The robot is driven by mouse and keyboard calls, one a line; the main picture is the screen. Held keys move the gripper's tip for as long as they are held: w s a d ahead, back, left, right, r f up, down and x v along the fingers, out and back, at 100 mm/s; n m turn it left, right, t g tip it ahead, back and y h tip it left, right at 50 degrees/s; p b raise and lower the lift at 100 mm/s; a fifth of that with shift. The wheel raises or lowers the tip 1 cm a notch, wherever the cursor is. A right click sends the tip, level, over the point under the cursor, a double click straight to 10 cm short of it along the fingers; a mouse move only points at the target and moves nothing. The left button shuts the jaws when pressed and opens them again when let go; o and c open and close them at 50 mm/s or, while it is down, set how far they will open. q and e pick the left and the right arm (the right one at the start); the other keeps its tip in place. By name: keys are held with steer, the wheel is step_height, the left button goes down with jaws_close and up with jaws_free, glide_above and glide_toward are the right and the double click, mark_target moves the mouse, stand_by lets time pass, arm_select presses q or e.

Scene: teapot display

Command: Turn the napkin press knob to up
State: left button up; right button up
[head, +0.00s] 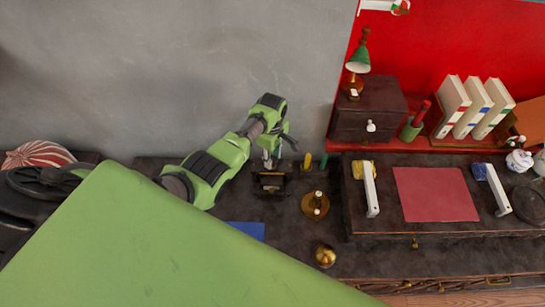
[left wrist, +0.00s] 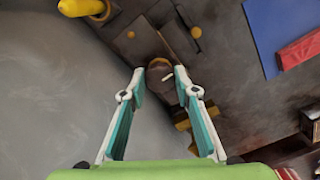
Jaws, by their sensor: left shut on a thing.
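The napkin press (head: 271,183) is a small dark stand on the dark tabletop, against the grey wall in the head view. My left gripper (head: 270,162) reaches down to its top from the left. In the left wrist view the round brown knob (left wrist: 159,66) with a pale pointer mark sits between the fingertips of my left gripper (left wrist: 160,76). The mark points to the right and slightly up in that picture. The fingers are closed on the knob; the dark body of the press (left wrist: 178,38) is partly hidden behind it. My right gripper is not in view.
A brass candle holder (head: 315,205) and a brass ball (head: 325,256) stand right of the press. A blue sheet (head: 247,230) lies in front. A wooden desk box (head: 415,235) fills the right.

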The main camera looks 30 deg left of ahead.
arm_select(q)
steer(key=shift+w+a+r, duration=0.1)
steer(key=shift+w, duration=0.05)
steer(key=o, duration=1)
steer(key=shift+o, duration=0.5)
step_height(320, 180, up, 12)
